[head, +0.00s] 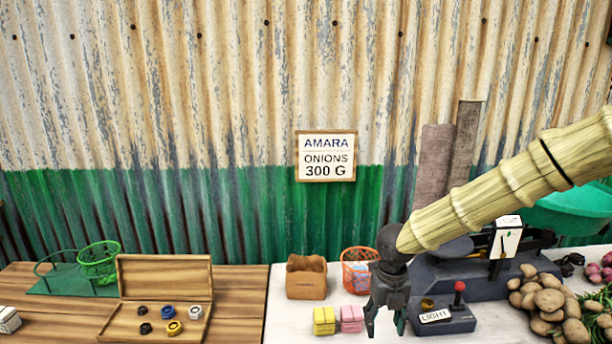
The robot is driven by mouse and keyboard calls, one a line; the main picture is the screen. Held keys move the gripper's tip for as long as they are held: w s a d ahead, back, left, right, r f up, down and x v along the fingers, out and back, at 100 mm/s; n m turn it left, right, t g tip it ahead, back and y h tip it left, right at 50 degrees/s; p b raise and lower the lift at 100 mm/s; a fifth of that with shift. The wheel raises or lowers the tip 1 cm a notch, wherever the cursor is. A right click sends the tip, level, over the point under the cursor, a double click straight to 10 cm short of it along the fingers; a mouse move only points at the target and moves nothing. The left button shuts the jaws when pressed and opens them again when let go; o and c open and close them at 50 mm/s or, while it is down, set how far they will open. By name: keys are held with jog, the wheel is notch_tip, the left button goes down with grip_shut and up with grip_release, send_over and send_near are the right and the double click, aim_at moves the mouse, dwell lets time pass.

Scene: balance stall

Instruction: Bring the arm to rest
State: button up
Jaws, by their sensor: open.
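My gripper (386,312) hangs pointing down at the end of my arm, which reaches in from the right. Its fingers are apart, with nothing seen between them. It is over the white-topped table, in front of an orange mesh basket (354,258) and just left of a dark box (443,319) with a red-knobbed lever and a "LIGHT" label. A pink block (351,319) is close to its left finger. My arm hides part of the dark scale (462,283) behind it.
A brown paper bag (306,278) and a yellow block (324,320) stand left of the gripper. An open wooden case (165,280) with several small weights and a green basket (99,261) are farther left. Potatoes (548,300) are heaped at right. A sign (326,156) hangs on the corrugated wall.

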jog(key=s+d+f+n+t+h, duration=0.1)
jog(key=s+d+f+n, duration=0.25)
jog(key=f+n, duration=0.3)
jog(key=s+d+f+n+h, duration=0.2)
jog(key=s+f+n, duration=0.25)
jog(key=f, duration=0.35)
jog(key=s+d+f+n+t+h, duration=0.1)
jog(key=s+d+f+n, duration=0.1)
jog(key=s+f+n, duration=0.35)
jog(key=s+a+f+n+y, duration=0.1)
jog(key=s+f+n, duration=0.2)
jog(key=s+n, duration=0.3)
jog(key=s+a+f+n+g+y+p, duration=0.1)
jog(key=s+f+n, duration=0.3)
jog(key=s+n, duration=0.2)
jog(key=s+a+f+n+y, duration=0.1)
jog(key=s+f+n, duration=0.3)
jog(key=s, duration=0.6)
jog(key=shift+a+n+g+y, duration=0.3)
jog(key=shift+n+g+y, duration=0.15)
jog(key=shift+n, duration=0.6)
